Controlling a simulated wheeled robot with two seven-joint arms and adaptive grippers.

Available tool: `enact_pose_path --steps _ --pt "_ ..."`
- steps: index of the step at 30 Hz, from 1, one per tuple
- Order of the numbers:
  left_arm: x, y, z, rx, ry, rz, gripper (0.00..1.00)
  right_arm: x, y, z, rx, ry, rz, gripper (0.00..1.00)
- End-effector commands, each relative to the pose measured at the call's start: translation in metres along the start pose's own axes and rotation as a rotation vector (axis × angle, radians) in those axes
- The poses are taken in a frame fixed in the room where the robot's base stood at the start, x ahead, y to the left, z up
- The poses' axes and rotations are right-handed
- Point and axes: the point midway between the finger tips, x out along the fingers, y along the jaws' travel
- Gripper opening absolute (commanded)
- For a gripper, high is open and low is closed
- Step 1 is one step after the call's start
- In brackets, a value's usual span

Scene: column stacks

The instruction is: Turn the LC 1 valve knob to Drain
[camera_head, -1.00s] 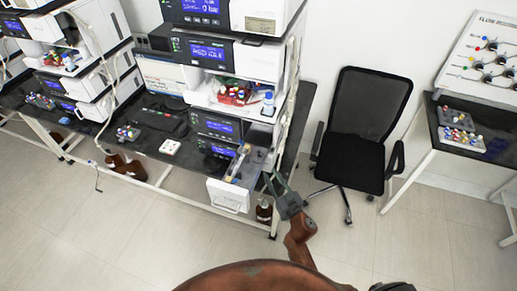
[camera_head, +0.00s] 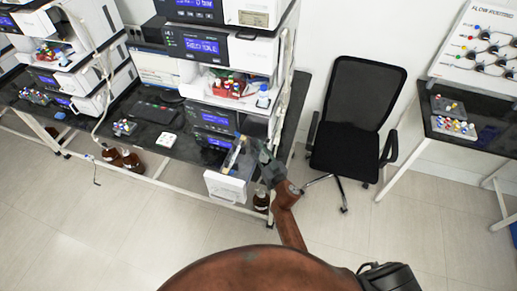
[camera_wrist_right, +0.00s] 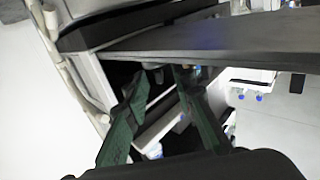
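A white sloped panel (camera_head: 474,40) headed "FLOW" stands at the upper right and carries several dark knobs (camera_head: 479,65) with coloured dots. Its small labels are too small to read, so I cannot tell which knob is LC 1 or where it points. My right gripper (camera_head: 251,150) is far left of this panel, beside the pulled-out drawer (camera_head: 227,188) of the middle instrument stack. In the right wrist view its two green fingers (camera_wrist_right: 164,72) are spread apart with nothing between them. I cannot tell whether it touches the drawer. My left gripper is not in view.
The middle stack (camera_head: 215,120) stands on a dark bench. A black office chair (camera_head: 355,115) is between it and the right-hand table (camera_head: 500,140), which holds vial racks under the panel. Brown bottles (camera_head: 124,159) stand under the bench. The floor in front is clear.

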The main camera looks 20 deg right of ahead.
Motion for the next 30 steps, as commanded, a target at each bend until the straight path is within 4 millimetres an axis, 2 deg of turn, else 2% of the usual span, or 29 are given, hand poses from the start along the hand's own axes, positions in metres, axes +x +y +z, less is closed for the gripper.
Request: enact_pose_path --steps 6,16,30 --pt "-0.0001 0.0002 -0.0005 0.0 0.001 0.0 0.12 0.0 0.0001 -0.0001 0.0 0.0 0.0 0.23" --pt "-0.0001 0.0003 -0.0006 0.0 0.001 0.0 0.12 -0.0002 0.0003 -0.0001 0.0 0.0 0.0 0.01" --pt "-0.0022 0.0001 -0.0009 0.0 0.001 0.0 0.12 -0.0003 0.0013 -0.0005 -0.001 0.0 -0.012 0.0"
